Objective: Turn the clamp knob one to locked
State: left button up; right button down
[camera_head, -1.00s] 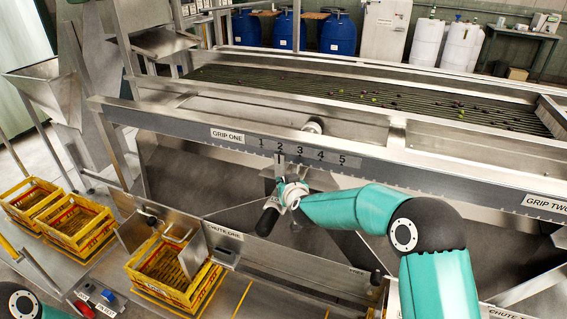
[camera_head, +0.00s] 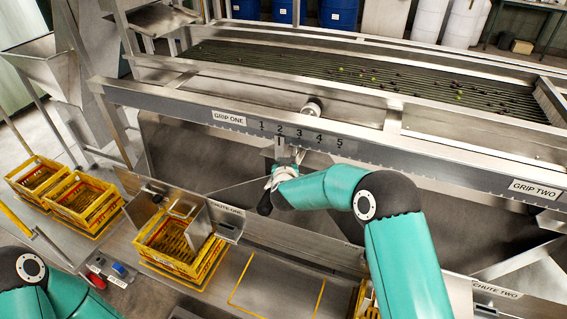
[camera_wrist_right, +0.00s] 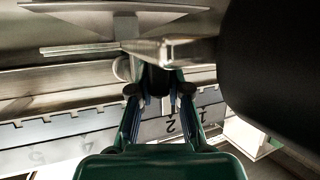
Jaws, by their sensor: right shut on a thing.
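The GRIP ONE scale (camera_head: 300,138), numbered 1 to 5, runs along the machine's front rail, and a light pointer (camera_head: 279,150) stands under the 2. My right gripper (camera_head: 278,165) is just below it. In the right wrist view, its two fingers (camera_wrist_right: 160,102) are shut on a dark part, seemingly the clamp knob (camera_wrist_right: 157,78), mostly hidden by the fingers. I cannot read the knob's lock state. My left gripper is out of view.
Yellow crates (camera_head: 180,245) stand at the lower left, one under the CHUTE ONE plate (camera_head: 226,210). The GRIP TWO label (camera_head: 535,188) is on the rail at right. The roller bed (camera_head: 370,80) with small fruit lies behind the rail.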

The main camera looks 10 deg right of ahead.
jog(key=c, duration=1.1)
grip_release()
jog(key=v, duration=1.2)
